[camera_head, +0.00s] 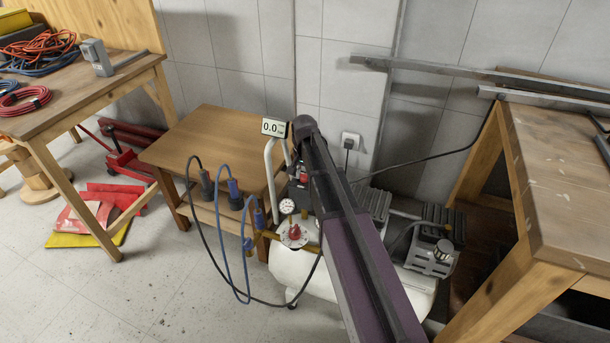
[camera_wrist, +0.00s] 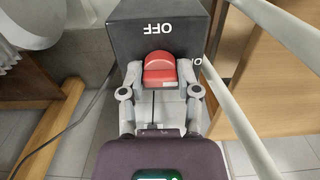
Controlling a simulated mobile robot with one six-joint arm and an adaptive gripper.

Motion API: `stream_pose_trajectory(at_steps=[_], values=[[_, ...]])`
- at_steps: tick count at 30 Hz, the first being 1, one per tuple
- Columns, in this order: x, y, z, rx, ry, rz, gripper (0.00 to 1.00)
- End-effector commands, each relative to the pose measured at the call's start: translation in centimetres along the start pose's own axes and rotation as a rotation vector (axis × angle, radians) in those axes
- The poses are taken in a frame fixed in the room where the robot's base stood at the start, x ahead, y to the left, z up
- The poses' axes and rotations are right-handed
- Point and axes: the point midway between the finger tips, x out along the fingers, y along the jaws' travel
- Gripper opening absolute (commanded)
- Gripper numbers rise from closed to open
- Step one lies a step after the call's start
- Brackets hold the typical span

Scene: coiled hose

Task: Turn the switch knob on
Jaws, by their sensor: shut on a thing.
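The red switch knob (camera_wrist: 159,70) sits on the face of a dark grey switch box (camera_wrist: 160,20) in the wrist view. A white OFF label, upside down in this view, is above the knob. A partly covered label, seemingly ON, is at its right. My gripper (camera_wrist: 158,78) has one finger on each side of the knob and is shut on it. I cannot tell exactly which way the knob points. In the head view, my arm hides most of the switch box, and the gripper cannot be made out there.
The white compressor tank (camera_head: 295,268) stands on the floor, with a gauge (camera_head: 287,206) and a display reading 0.0 (camera_head: 273,127). Hoses hang to its left beside a low wooden table (camera_head: 205,135). A white handle (camera_wrist: 235,110) runs close right of the gripper. A workbench (camera_head: 565,190) stands at right.

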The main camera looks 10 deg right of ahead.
Motion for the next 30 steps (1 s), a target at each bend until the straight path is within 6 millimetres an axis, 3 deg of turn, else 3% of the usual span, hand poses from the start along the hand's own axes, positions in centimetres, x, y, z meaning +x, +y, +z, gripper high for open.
stream_pose_trajectory(at_steps=[14, 15, 18, 30], values=[[0.05, 0.22, 0.24, 0.022, -0.005, 0.005, 0.0], [0.05, 0.22, 0.24, 0.022, -0.005, 0.005, 0.48], [0.04, 0.2, 0.2, 0.021, -0.004, 0.004, 0.77], [0.01, 0.07, 0.06, 0.019, -0.001, 0.002, 0.77]])
